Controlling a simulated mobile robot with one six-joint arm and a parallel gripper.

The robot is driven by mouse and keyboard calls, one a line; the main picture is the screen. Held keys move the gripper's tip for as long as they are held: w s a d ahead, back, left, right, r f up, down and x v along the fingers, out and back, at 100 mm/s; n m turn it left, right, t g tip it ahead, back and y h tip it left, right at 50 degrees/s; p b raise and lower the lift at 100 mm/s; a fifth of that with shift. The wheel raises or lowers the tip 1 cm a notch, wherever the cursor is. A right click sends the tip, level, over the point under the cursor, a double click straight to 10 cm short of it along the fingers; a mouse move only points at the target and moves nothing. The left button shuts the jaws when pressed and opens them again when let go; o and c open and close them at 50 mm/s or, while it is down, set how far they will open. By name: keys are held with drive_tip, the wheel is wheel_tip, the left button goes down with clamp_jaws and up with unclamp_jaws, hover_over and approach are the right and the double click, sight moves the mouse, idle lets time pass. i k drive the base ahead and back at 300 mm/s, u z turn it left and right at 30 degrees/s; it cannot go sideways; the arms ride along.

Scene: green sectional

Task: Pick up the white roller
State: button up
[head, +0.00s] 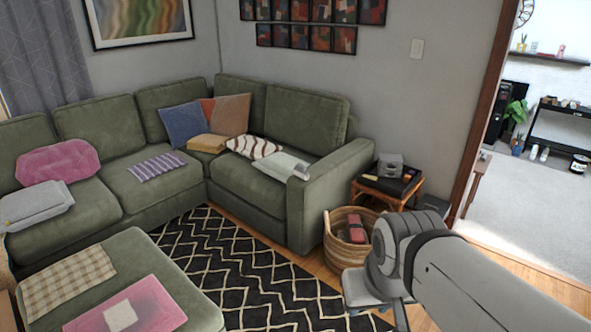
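I cannot make out a white roller for certain in the head view. A small pale item (299,173) lies at the right end of a folded light cloth on the sofa's right seat, too small to identify. My arm reaches in from the lower right. My gripper (368,300) is at its end, low in the picture, near the basket and above the floor. The arm's rounded wrist hides part of it, and its fingers are not clear. I see nothing plainly held.
A green sectional sofa (248,186) fills the left and back. A green ottoman (179,287) stands at lower left. A woven basket (338,247) and a small side table (393,198) stand beside the sofa's right arm. The patterned rug (245,265) is clear. A doorway opens at right.

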sight(300, 171)
drive_tip(key=z, duration=0.1)
drive_tip(key=i, duration=0.9)
drive_tip(key=u, duration=0.3)
drive_tip(key=i, duration=2.65)
drive_tip(key=z, duration=1.55)
